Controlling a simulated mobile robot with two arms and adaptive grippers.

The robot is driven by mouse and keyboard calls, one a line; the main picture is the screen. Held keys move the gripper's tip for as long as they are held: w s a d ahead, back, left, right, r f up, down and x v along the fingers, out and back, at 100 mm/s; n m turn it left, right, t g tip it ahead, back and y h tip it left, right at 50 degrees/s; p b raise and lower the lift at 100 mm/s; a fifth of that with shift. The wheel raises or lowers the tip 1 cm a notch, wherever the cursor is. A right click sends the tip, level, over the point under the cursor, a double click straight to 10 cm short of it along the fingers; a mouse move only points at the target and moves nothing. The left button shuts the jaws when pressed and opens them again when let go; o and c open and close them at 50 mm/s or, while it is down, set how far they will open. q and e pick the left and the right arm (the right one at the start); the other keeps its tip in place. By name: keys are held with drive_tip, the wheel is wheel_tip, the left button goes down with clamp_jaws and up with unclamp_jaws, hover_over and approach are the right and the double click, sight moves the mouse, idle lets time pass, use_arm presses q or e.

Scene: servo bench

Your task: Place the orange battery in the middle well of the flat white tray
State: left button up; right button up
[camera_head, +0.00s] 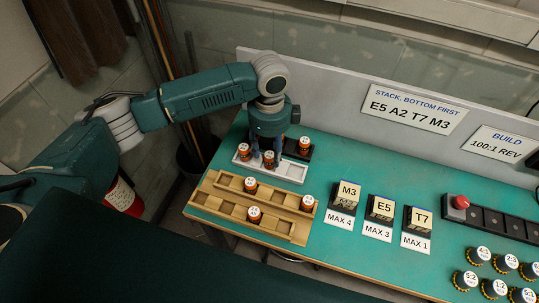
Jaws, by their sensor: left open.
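The flat white tray (291,174) lies at the far left of the bench. One orange battery with a white top (244,153) stands at its left end. Another orange battery (269,160) stands upright around its middle, directly below my left gripper (269,153). The left gripper points down and is open, with its fingers beside this battery; I cannot tell whether they touch it. The wells under the batteries are hidden. The tray's right part is bare. My right gripper is not in view.
A black holder (292,152) behind the tray bears an orange battery (304,146). A wooden rack (225,201) in front holds several more. Blocks M3 (348,194), E5 (380,208) and T7 (418,219) stand to the right. The bench between blocks and back panel is clear.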

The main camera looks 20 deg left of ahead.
sight(270, 155)
use_arm(q)
wheel_tip(270, 155, up, 10)
drive_tip(key=b, duration=0.2)
drive_tip(key=shift+f, duration=0.15)
idle(0.4)
